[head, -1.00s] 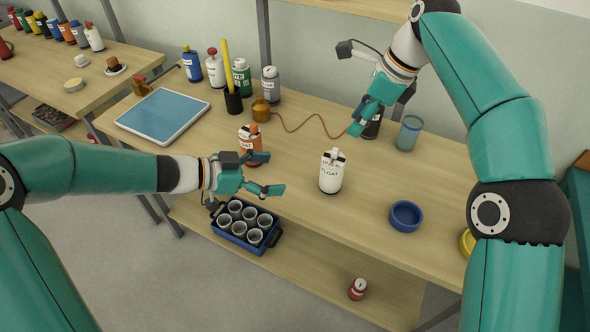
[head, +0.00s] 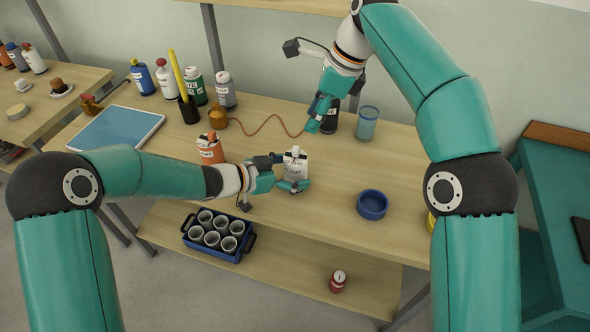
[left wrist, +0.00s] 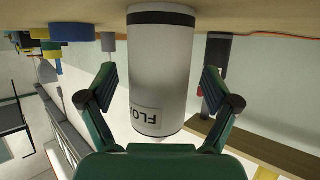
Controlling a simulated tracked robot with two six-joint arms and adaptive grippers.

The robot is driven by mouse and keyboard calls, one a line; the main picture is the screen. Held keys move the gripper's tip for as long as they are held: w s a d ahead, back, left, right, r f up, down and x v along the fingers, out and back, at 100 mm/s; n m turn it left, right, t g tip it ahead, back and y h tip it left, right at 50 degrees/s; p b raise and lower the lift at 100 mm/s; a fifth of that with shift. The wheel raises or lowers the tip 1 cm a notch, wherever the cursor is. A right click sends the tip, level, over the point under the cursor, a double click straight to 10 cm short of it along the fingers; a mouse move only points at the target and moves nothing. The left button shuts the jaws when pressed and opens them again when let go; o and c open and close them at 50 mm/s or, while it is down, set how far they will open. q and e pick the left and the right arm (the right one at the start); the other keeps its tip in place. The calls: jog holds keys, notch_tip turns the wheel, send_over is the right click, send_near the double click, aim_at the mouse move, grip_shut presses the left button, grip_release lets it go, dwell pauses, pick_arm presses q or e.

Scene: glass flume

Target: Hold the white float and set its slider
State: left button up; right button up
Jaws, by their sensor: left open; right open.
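In the left wrist view the float (left wrist: 162,70) appears upside down between the two spread fingers (left wrist: 160,95), with gaps visible on both sides. My right gripper (head: 318,115) is open, pointing down behind and above the float, near a dark bottle. The slider is too small to make out clearly.
An orange bottle (head: 210,149) stands left of the float. A dark bottle (head: 331,117) and a glass (head: 367,122) stand behind, and a blue bowl (head: 372,205) to the right. A thin red-brown cord (head: 270,118) runs across the bench. A crate of cups (head: 240,256) sits on the lower shelf.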

pick_arm(q)
jog(key=shift+w+d+f, duration=0.15)
jog(key=shift+w+d, duration=0.05)
jog(key=shift+d, duration=0.1)
